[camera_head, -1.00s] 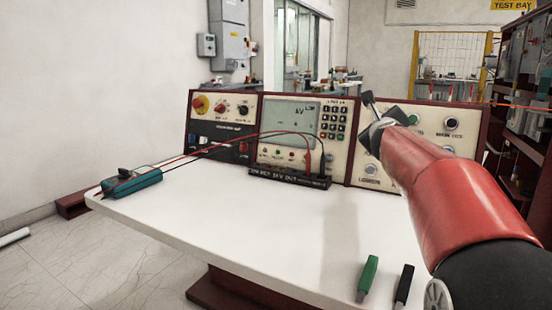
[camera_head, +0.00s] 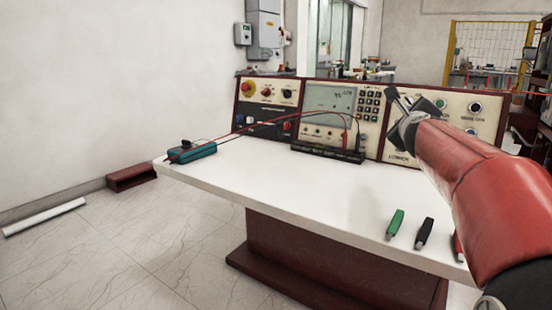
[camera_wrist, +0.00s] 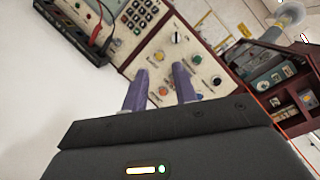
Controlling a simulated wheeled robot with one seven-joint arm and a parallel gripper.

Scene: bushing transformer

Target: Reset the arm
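My red arm reaches in from the right in the head view, and my gripper (camera_head: 397,100) is at its end, in front of the right part of the control panel. In the wrist view my gripper (camera_wrist: 162,80) shows two purple-grey fingers standing apart with nothing between them. Beyond them is the control panel (camera_wrist: 188,58) with its knobs and buttons. The same control panel (camera_head: 443,125) stands at the back of the white table (camera_head: 290,195).
A teal meter (camera_head: 192,152) with red and black leads sits at the table's left corner. A black terminal strip (camera_head: 327,152) lies before the display. Green (camera_head: 395,223) and black (camera_head: 424,233) clips lie near the front edge. Open tiled floor (camera_head: 110,240) is at left.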

